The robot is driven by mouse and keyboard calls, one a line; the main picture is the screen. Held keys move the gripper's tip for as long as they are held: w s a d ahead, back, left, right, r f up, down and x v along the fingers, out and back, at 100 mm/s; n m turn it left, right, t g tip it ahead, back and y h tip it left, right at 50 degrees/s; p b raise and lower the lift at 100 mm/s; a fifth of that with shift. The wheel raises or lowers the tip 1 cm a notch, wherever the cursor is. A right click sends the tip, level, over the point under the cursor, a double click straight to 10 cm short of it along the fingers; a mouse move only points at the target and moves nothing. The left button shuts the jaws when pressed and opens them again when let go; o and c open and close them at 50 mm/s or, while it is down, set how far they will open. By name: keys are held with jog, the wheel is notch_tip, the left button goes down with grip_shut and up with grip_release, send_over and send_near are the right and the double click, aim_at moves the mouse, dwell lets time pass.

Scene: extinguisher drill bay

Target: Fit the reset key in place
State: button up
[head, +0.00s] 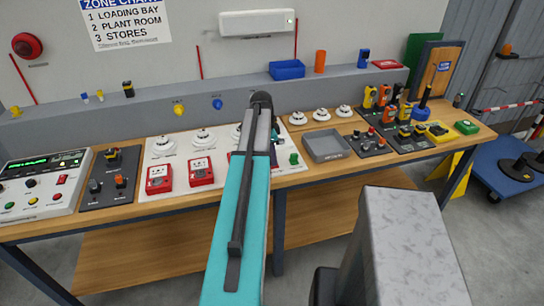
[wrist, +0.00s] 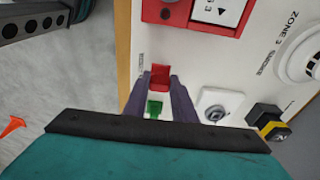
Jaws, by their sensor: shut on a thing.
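In the wrist view my gripper (wrist: 160,82) has its two purple fingers shut on a small red piece (wrist: 160,76) between the tips, just over the white panel (wrist: 228,75). I cannot tell for sure whether the red piece is the reset key. A small green piece (wrist: 154,108) shows between the fingers, nearer the camera. A round grey key switch (wrist: 214,113) on a pale plate lies to the right of the fingers, apart from them. In the head view my teal arm covers the fingers and part of the white panel (head: 223,150); a green piece (head: 293,158) shows right of it.
A grey tray (head: 326,146) stands right of the panel, then dark boards with several coloured items (head: 395,120). A control box (head: 38,188) stands far left.

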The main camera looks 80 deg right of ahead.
jog(key=shift+f, duration=0.3)
dwell(0.4)
jog(key=o, duration=1.4)
jog(key=shift+r, duration=0.25)
notch_tip(320, 180, up, 7)
jog(key=p, duration=0.3)
jog(key=shift+f, duration=0.2)
jog(key=shift+s, duration=0.15)
dwell(0.7)
